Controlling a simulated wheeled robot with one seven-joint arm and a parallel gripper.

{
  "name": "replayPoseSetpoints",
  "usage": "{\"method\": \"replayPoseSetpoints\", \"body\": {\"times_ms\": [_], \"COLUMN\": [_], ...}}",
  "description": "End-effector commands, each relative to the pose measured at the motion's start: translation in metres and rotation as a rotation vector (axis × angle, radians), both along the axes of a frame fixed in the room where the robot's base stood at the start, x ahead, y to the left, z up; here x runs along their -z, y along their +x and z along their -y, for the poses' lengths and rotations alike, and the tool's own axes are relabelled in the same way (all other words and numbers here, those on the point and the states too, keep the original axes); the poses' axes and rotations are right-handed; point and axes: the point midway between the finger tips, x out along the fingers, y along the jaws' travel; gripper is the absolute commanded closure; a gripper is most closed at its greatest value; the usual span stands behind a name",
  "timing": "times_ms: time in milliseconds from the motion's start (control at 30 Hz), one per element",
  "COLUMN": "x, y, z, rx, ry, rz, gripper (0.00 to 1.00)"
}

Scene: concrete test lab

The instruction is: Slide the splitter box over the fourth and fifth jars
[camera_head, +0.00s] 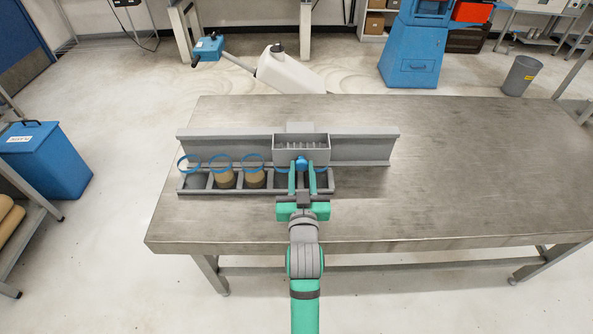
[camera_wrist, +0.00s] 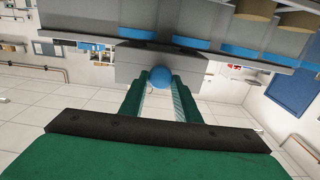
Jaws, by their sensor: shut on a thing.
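The splitter box (camera_head: 301,150) is a grey open-topped box with a row of thin dividers inside. It sits at the grey rail, above the right part of the jar rack (camera_head: 237,189). My gripper (camera_head: 301,172) is shut on the box's blue ball knob (camera_head: 301,161); the wrist view shows the knob (camera_wrist: 160,76) between the green fingers (camera_wrist: 161,90). Blue-rimmed jars stand in a row: a clear first jar (camera_head: 189,163), then the second (camera_head: 223,179) and third (camera_head: 254,178) with tan contents. The fourth and fifth are mostly hidden by the box and gripper; bits of blue rim show.
The long grey rail (camera_head: 365,149) runs behind the rack and extends past it to the right. The metal table (camera_head: 460,175) is bare to the right and in front. A white canister (camera_head: 288,72) and blue bin (camera_head: 48,160) stand off the table.

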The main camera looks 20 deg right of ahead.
Motion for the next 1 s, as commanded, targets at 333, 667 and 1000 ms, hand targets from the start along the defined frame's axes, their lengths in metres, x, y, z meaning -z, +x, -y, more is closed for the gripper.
{"method": "replayPoseSetpoints", "body": {"times_ms": [333, 667, 1000], "x": [0.000, 0.001, 0.001], "y": [0.000, -0.020, -0.075], "z": [0.000, -0.006, -0.021], "rx": [0.000, 0.000, 0.001], "ry": [0.001, 0.000, 0.000], "rz": [0.001, -0.001, -0.001], "gripper": [0.53, 0.53, 0.53]}}
